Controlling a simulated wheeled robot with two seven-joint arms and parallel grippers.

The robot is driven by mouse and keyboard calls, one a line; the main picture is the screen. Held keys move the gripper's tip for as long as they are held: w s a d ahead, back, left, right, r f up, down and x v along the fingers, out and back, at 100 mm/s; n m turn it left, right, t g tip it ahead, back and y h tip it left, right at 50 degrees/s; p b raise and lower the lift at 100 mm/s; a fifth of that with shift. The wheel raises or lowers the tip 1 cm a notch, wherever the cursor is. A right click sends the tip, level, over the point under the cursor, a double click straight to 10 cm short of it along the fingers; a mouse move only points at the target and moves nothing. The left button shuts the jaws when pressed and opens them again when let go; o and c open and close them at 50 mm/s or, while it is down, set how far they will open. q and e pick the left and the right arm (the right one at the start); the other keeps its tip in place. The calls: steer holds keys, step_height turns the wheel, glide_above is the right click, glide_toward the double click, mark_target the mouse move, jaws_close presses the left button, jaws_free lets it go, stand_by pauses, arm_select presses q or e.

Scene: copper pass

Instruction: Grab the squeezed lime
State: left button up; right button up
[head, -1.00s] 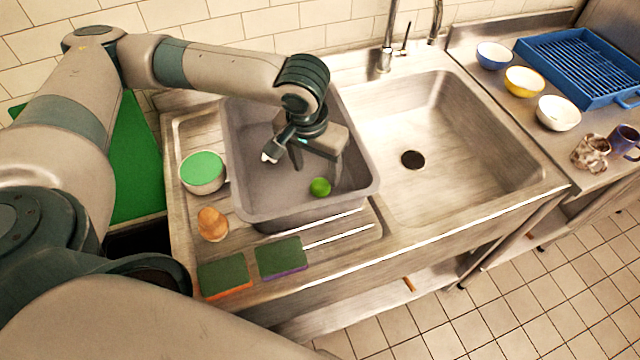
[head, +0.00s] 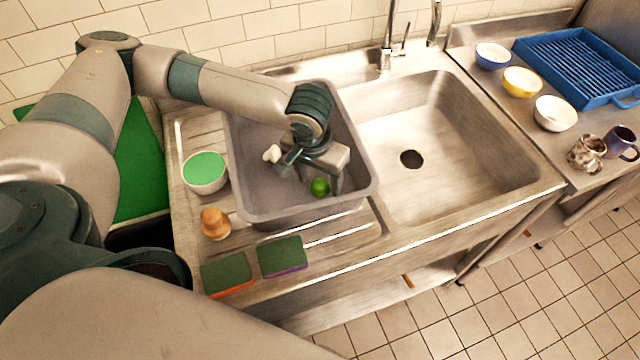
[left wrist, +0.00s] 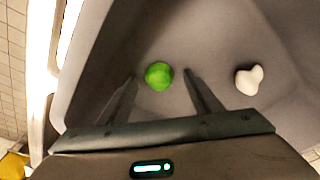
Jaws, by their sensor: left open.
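The squeezed lime, a small bright green round piece (head: 320,187), lies in the grey tub (head: 262,216) near its front right side. In the left wrist view the lime (left wrist: 158,76) shows between the two fingertips. My left gripper (head: 320,179) reaches down into the tub, open, with its fingers just above or around the lime. In the left wrist view the left gripper (left wrist: 160,78) has a finger on either side of the lime, with visible gaps. I cannot tell how far down the tips are. My right gripper is not in view.
A whitish lump (left wrist: 249,79) lies in the tub beside the lime. The tub walls stand close around my gripper. A green-filled bowl (head: 204,173), a brown wooden-looking object (head: 214,223) and two sponges (head: 282,257) are outside it. The sink basin (head: 450,150) is empty.

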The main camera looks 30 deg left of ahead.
mark_target(320, 183)
arm_select(q)
steer(key=c, duration=1.1)
steer(key=shift+r, duration=0.45)
step_height(320, 183, up, 9)
steer(key=shift+r+b, duration=0.1)
steer(key=shift+b, duration=0.95)
